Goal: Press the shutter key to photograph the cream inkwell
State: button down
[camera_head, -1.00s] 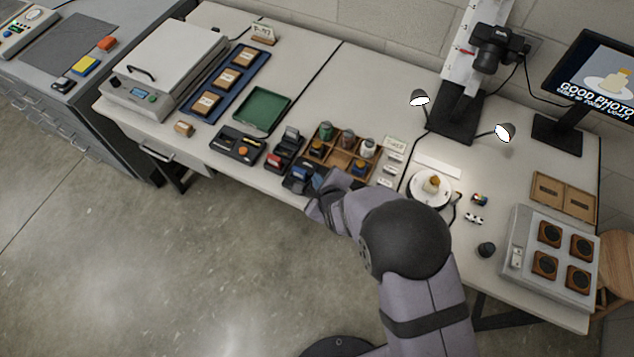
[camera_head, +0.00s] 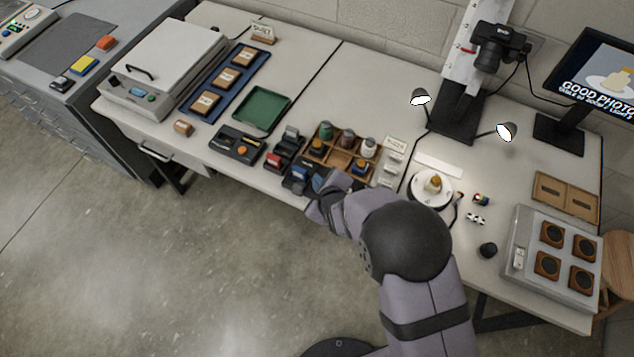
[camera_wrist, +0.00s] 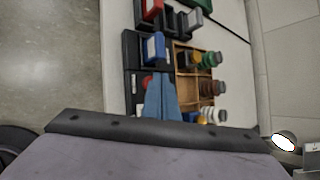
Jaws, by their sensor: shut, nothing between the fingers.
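The cream inkwell (camera_head: 433,184) with a tan top stands upright on a round white turntable (camera_head: 418,194), below the camera (camera_head: 497,45) on its stand. The monitor (camera_head: 604,82) shows a picture of the inkwell and the words "GOOD PHOTO"; the smaller line is hard to read. I cannot tell which thing is the shutter key. My gripper (camera_head: 338,181) is over the table's front edge, left of the turntable and partly hidden by my arm. In the wrist view its blue fingers (camera_wrist: 159,84) are shut and empty, close to a blue-topped stamp (camera_wrist: 153,47).
A wooden tray (camera_head: 341,160) of several jars stands beside my gripper, with stamps to its left. Two lamps (camera_head: 421,97) flank the camera stand.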

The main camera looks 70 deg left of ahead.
jog(key=shift+f+b, duration=0.5)
dwell(0.5)
jog(key=shift+r, duration=0.15)
jog(key=shift+r+p, duration=0.55)
jog(key=shift+r, duration=0.25)
jog(key=shift+r+p, duration=1.55)
jog(key=shift+r, duration=0.95)
